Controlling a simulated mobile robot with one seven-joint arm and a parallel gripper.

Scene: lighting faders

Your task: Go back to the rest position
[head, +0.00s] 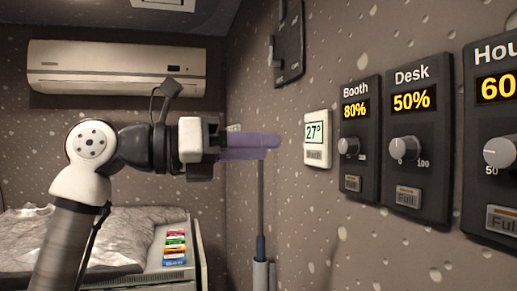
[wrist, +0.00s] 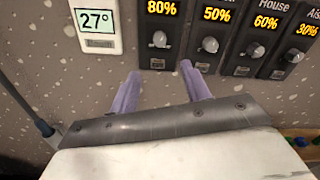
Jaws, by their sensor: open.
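My gripper (head: 272,141) is stretched out level to the right in the head view, its purple fingers a little left of the wall thermostat. In the wrist view the two purple fingers of my gripper (wrist: 158,84) stand apart with nothing between them. The fader panels on the wall are Booth (head: 359,174) at 80%, Desk (head: 420,172) at 50% and House (head: 497,192) at 60%, cut off by the frame edge. The wrist view also shows a panel at 30% (wrist: 301,48), partly cut off. The fingers appear apart from the panels.
The white thermostat (head: 317,154) reads 27°. A dark wall fixture (head: 289,57) hangs above it. A dark rod (head: 261,200) stands below my gripper. An air conditioner (head: 115,71) hangs at the back left, above a bed (head: 125,225) and a white cabinet (head: 197,255) with coloured labels.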

